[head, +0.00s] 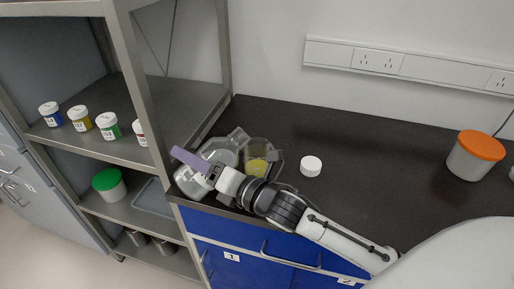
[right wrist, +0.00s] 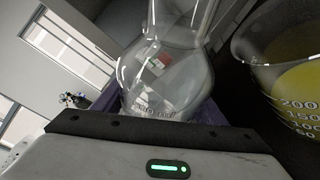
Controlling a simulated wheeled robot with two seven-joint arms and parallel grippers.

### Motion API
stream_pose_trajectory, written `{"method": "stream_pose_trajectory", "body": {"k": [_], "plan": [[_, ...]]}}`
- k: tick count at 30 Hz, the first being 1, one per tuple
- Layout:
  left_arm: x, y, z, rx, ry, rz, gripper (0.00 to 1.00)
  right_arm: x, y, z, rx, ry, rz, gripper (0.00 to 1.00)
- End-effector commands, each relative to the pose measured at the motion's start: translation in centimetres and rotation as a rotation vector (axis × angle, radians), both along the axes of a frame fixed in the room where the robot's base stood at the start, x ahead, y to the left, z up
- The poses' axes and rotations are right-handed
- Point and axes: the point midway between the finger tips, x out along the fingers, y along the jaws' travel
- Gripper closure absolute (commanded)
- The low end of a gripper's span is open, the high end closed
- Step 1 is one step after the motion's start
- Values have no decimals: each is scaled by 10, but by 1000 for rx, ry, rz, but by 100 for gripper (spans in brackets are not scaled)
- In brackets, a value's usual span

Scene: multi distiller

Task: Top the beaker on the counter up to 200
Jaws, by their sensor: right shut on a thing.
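A clear glass beaker (head: 257,148) with yellow liquid stands on the dark counter near its left end. The right wrist view shows the beaker (right wrist: 285,85) close by on the right, with white marks including 200, 150 and 100; the exact level against them is hard to tell. My right gripper (head: 203,165), with purple fingers, is shut on a clear round-bodied glass flask (right wrist: 160,85), left of the beaker. In the head view the flask (head: 222,152) looks tilted, its neck toward the upper right, near the beaker. Its contents cannot be told. My left gripper is out of view.
A white cap (head: 311,166) lies right of the beaker. An orange-lidded container (head: 476,155) stands far right. Metal shelves (head: 190,105) at left hold several small labelled jars (head: 80,119) and a green-lidded container (head: 109,184). The counter's middle is clear.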

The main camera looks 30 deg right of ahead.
Motion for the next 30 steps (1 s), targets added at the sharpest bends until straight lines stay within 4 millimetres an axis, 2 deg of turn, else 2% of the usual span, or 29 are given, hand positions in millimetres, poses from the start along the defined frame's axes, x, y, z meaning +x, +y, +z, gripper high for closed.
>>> {"method": "stream_pose_trajectory", "body": {"k": [30], "plan": [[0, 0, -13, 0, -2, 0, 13, 0, 5, 12, 104, -17, 1, 82]]}}
